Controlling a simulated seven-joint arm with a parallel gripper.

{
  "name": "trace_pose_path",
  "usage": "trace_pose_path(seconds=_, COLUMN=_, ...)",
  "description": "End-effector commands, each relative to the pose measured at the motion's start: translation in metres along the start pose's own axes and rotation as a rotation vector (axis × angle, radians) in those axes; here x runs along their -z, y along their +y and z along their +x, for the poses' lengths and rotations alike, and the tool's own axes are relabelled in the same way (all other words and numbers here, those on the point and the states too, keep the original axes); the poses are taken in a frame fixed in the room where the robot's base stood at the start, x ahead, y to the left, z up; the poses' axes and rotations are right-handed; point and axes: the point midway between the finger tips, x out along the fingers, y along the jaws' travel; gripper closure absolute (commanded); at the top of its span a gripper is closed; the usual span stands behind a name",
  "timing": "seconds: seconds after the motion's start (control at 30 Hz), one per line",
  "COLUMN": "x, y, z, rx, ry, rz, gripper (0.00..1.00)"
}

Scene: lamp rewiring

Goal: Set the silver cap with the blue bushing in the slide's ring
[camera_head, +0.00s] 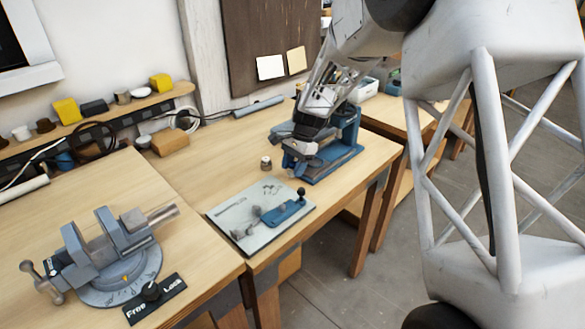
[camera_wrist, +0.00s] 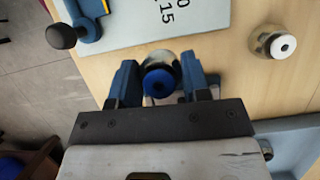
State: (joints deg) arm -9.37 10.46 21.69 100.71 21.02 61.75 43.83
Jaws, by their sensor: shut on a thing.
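The silver cap with the blue bushing (camera_wrist: 160,78) is between the blue fingers of my gripper (camera_wrist: 162,86) in the wrist view, blue bushing facing the camera. My gripper is shut on it. In the head view my gripper (camera_head: 303,146) is over the bench, in front of a blue bench device (camera_head: 345,152), and the held cap is too small to make out clearly. The slide's ring cannot be made out in either view; my arm covers part of the blue device.
A second silver cap with a pale centre (camera_wrist: 272,43) stands on the bench, also in the head view (camera_head: 266,163). A printed mat (camera_head: 228,214) holds a blue tool with a black knob (camera_head: 301,191). A grey vise (camera_head: 118,256) stands at the left.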

Motion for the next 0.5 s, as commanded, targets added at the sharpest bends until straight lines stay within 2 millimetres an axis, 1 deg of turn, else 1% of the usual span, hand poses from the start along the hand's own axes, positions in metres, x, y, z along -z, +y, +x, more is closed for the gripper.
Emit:
trace_pose_path(seconds=0.17, x=0.011, y=-0.004, z=-0.017, rx=0.042, ry=0.008, rz=0.096, gripper=0.83)
trace_pose_path(seconds=0.27, x=0.020, y=-0.008, z=-0.030, rx=0.076, ry=0.011, rz=0.176, gripper=0.83)
trace_pose_path(seconds=0.5, x=0.048, y=-0.014, z=-0.068, rx=0.173, ry=0.013, rz=0.411, gripper=0.83)
